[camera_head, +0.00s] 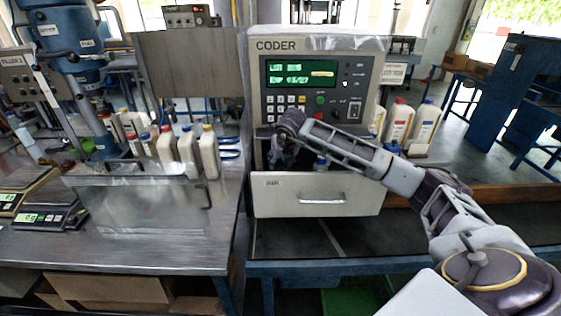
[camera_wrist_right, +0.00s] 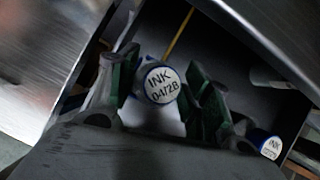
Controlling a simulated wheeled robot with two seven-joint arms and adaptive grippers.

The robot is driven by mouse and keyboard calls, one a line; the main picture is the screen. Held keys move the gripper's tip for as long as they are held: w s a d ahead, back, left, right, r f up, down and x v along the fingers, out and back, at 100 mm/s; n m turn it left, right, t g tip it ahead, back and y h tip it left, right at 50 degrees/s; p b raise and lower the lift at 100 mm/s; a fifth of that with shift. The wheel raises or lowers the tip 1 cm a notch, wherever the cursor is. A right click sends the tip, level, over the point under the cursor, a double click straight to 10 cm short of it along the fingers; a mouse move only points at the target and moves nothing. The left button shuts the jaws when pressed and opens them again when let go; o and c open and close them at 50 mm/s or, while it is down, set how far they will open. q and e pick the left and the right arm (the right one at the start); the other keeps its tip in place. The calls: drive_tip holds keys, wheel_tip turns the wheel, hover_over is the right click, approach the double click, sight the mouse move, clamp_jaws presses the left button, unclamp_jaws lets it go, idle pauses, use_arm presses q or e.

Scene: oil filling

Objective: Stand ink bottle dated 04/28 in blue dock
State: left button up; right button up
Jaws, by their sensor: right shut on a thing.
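The right wrist view shows an ink bottle (camera_wrist_right: 161,83) with a blue-edged round cap reading INK and what looks like 04/28. My right gripper (camera_wrist_right: 160,100) is shut on it, with green finger pads on both sides. In the head view my right gripper (camera_head: 280,158) is at the left end of the open INK drawer (camera_head: 290,205), under the coder's panel. A second ink bottle (camera_wrist_right: 270,147) with a blue-edged cap stands in the drawer; its date is too small to read surely. It also shows in the head view (camera_head: 320,162). I cannot make out a blue dock. My left gripper is out of view.
The coder (camera_head: 262,75) stands behind the drawer. Several white bottles (camera_head: 398,122) are at its right. On the left steel table are several capped bottles (camera_head: 187,147), a clear guard (camera_head: 135,195) and scales (camera_head: 45,218). The front of the steel table is clear.

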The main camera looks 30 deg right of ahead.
drive_tip(key=o, duration=1.6)
drive_tip(key=shift+s+r, duration=0.25)
drive_tip(key=shift+r, duration=0.3)
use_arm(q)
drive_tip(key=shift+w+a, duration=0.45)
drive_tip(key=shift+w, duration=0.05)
use_arm(e)
drive_tip(key=v, duration=1.1)
drive_tip(key=shift+f, duration=0.1)
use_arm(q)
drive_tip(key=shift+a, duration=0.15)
